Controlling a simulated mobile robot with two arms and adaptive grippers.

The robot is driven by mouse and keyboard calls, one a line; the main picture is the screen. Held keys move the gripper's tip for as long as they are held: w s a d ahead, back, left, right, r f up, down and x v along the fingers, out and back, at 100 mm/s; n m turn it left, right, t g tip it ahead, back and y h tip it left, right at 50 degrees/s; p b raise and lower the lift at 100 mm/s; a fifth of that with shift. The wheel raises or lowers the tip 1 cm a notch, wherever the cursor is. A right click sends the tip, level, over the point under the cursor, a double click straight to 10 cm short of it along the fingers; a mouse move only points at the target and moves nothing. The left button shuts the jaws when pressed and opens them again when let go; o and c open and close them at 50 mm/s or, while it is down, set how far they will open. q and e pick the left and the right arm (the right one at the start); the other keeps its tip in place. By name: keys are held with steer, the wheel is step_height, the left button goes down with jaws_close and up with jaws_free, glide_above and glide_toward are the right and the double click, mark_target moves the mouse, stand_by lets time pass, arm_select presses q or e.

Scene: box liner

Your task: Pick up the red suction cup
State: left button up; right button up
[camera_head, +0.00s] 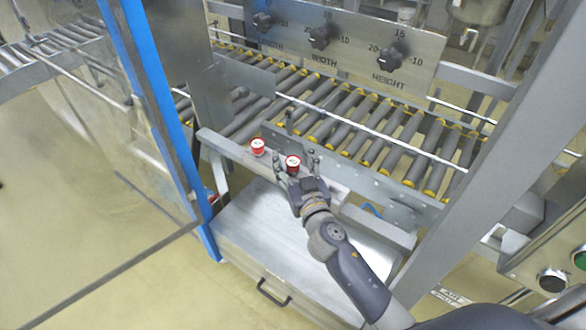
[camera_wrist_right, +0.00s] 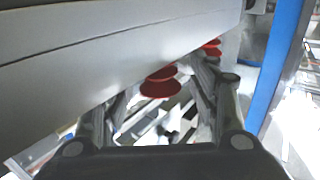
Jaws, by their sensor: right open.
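Two red suction cups with pale tops sit at the grey rail in the head view. The nearer red suction cup (camera_head: 293,163) is between the fingers of my right gripper (camera_head: 296,167), which is open. The other red suction cup (camera_head: 258,147) is farther left, outside the fingers. In the right wrist view the nearer cup (camera_wrist_right: 160,84) shows red stacked lips between the spread fingers (camera_wrist_right: 160,95), with a gap on each side. The other cup (camera_wrist_right: 212,46) is behind it, partly hidden by a finger. My left gripper is not in view.
A grey rail (camera_head: 228,147) runs beside the cups, with a roller conveyor (camera_head: 345,125) behind. A metal cabinet (camera_head: 265,225) stands below. A blue post (camera_head: 150,90) rises at left, and a slanted grey frame beam (camera_head: 480,165) crosses at right.

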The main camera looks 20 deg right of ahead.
steer(key=c, duration=1.2)
steer(key=shift+r, duration=0.2)
